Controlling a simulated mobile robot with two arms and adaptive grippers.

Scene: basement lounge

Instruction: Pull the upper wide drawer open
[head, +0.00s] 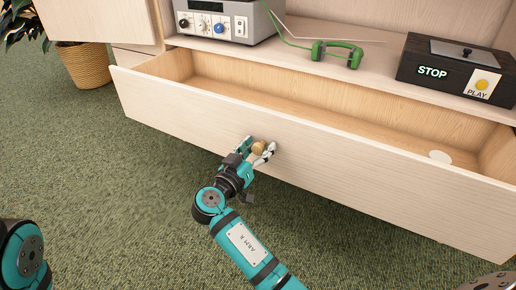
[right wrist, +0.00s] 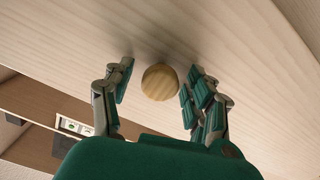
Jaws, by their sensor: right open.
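The upper wide drawer (head: 180,112) of the pale wood cabinet stands well open in the head view, its inside showing behind the front panel. A round wooden knob (head: 258,147) sits on the drawer front. My right gripper (head: 260,149) is at the knob, with its fingers on either side. In the right wrist view the knob (right wrist: 160,82) lies between the open fingers of the right gripper (right wrist: 157,88), with a gap on the left and little or none on the right. My left gripper is not in view; only a piece of my left arm shows at the lower left.
On the shelf above stand a grey device with knobs (head: 228,20), green headphones (head: 338,53) and a dark box with STOP and PLAY labels (head: 455,68). A white round disc (head: 440,157) lies in the drawer. A plant basket (head: 84,65) stands at left. Green carpet in front is clear.

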